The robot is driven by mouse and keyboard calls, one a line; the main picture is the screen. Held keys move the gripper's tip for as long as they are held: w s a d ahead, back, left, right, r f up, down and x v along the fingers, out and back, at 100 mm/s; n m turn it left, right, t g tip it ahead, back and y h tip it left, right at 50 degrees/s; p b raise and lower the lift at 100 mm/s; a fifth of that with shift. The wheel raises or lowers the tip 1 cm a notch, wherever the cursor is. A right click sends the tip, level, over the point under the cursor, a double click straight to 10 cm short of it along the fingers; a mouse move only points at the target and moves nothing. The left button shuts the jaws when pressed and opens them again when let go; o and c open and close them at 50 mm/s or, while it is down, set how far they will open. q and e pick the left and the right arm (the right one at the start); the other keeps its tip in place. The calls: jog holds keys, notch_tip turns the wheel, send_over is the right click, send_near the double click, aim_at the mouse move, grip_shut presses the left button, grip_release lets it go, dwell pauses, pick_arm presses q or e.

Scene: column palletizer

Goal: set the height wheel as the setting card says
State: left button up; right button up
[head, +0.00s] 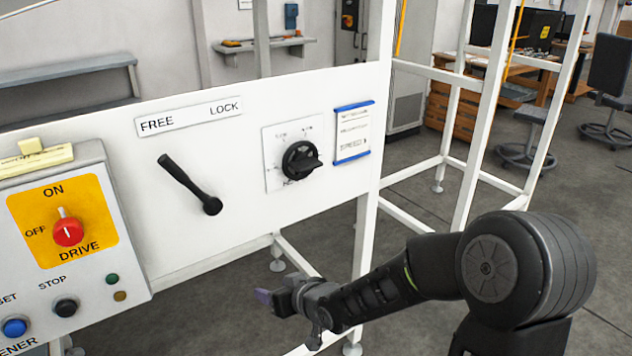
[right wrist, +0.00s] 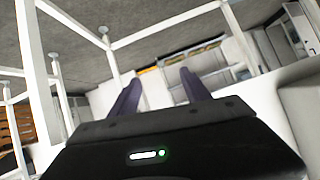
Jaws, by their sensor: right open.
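The height wheel (head: 301,160) is a black knob on a white dial plate (head: 272,178), on the white panel; its pointer end faces right. The small print on the plate is too blurred to read. The setting card (head: 352,133), white with blue strips at top and bottom, is fixed right of the wheel; its text is not legible. My right gripper (head: 265,298) is below the panel, apart from the wheel. In the right wrist view, its two purple fingers (right wrist: 158,92) stand apart with nothing between them. My left gripper is in neither view.
A black lever (head: 188,184) sits left of the wheel, under the FREE and LOCK label (head: 188,117), its handle toward FREE. A control box (head: 70,245) with a red drive switch (head: 68,232) juts out at left. White frame posts (head: 483,110) stand at right.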

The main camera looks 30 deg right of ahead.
aim_at(312, 167)
jog(key=shift+o, duration=1.4)
jog(key=w+d+r+t+b, duration=0.1)
jog(key=d+r+t, duration=0.3)
jog(key=d+r, duration=0.4)
notch_tip(312, 167, up, 8)
jog(key=shift+w+d+f+t, duration=0.15)
jog(key=shift+w+d+t, duration=0.05)
jog(key=shift+w+t, duration=0.15)
jog(key=shift+o, duration=1.2)
jog(key=s+d+r+t, duration=0.2)
jog(key=d+r, duration=0.4)
jog(key=r, duration=0.1)
jog(key=shift+s+d+r+n+h, duration=0.15)
jog(key=shift+d+r+n+h, duration=0.15)
jog(key=shift+h, duration=0.1)
jog(key=shift+a+r+n+y, duration=0.1)
jog(key=shift+a+n+y, duration=0.2)
jog(key=shift+y, duration=0.2)
jog(key=w, duration=0.5)
jog(key=w+a, duration=0.1)
jog(key=w, duration=0.1)
jog(key=shift+w, duration=0.4)
jog(key=shift+c, duration=0.3)
